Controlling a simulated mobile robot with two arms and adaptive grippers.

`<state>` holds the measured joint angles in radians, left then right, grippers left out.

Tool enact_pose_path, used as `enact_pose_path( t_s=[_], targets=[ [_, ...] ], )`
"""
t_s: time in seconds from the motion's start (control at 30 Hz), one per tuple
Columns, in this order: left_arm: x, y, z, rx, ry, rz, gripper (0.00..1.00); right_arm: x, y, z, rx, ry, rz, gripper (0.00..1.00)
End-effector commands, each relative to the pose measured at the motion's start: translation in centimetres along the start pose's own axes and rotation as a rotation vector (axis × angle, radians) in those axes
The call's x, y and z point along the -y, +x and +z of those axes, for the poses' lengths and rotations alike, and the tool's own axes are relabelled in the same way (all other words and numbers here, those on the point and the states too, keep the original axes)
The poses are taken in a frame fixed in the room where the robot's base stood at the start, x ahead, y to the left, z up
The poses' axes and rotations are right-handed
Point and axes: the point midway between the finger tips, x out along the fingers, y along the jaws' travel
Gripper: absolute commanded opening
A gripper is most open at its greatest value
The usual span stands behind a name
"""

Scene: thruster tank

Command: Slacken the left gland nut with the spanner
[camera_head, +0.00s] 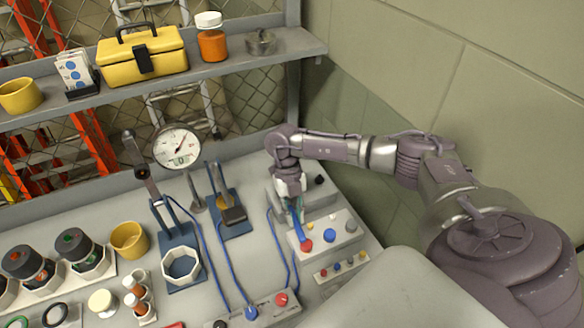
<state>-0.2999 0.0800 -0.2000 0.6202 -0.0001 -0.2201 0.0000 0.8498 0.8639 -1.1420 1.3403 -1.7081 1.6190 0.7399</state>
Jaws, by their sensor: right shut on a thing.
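My right gripper (290,188) reaches in from the right and points down over the back of a pale control box (322,230) at the right of the bench. It is shut on a slim blue piece (297,212), which slants down towards the red knob on that box. The gripper hides its upper part, so I cannot tell whether it is the spanner. I cannot make out the left gland nut for certain; the area under the gripper is partly hidden. My left gripper is not in view.
A round dial gauge (177,147) on a stand, a white octagonal cup (182,266) and a yellow cup (129,240) stand on the bench. Blue cables run to a front box (262,309). A shelf above holds a yellow toolbox (142,57). A wall closes the right side.

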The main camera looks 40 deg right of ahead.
Motion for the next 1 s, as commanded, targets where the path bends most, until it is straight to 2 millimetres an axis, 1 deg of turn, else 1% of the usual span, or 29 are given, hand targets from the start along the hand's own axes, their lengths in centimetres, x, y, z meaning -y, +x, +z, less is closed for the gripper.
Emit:
enact_pose_path(
  t_s=[0.13, 0.53, 0.8, 1.0],
  targets=[
    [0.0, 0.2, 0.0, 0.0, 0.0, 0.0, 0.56, 0.3, 0.0, 0.0, 0.001, -0.03, -0.012, 0.0],
    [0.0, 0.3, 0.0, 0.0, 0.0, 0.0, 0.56, 0.5, 0.0, 0.1, 0.002, -0.042, -0.018, 0.0],
    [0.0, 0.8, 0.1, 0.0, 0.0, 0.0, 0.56, 1.4, 0.0, 0.1, 0.002, -0.116, -0.05, 0.0],
    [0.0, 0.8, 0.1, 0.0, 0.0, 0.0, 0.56, 1.4, -0.1, 0.1, 0.002, -0.128, -0.054, 0.0]
  ],
)
